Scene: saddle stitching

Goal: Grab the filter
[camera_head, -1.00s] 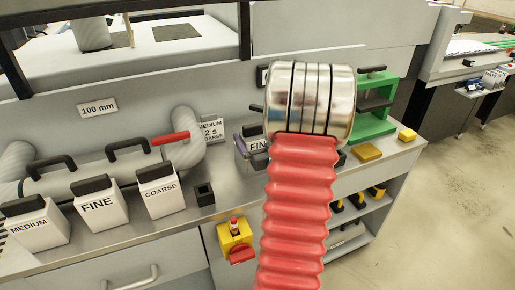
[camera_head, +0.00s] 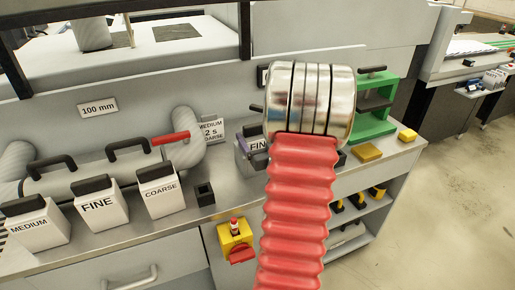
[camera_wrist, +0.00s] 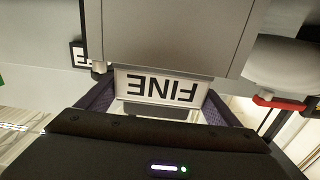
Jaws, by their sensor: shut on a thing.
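A filter labelled FINE (camera_wrist: 160,87) is between the jaws of my gripper (camera_wrist: 158,112) in the wrist view, where its white label appears upside down. The dark purple fingers stand on both sides of the label and are shut on it. In the head view part of the same label (camera_head: 258,145) shows just left of my red ribbed arm, which hides most of the gripper and filter. I cannot tell whether the filter touches the counter.
White boxes marked MEDIUM (camera_head: 38,228), FINE (camera_head: 98,205) and COARSE (camera_head: 160,190) with black handles stand on the counter at left. A yellow switch box with a red knob (camera_head: 235,240) is on the counter front. A green frame (camera_head: 378,105) stands at right.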

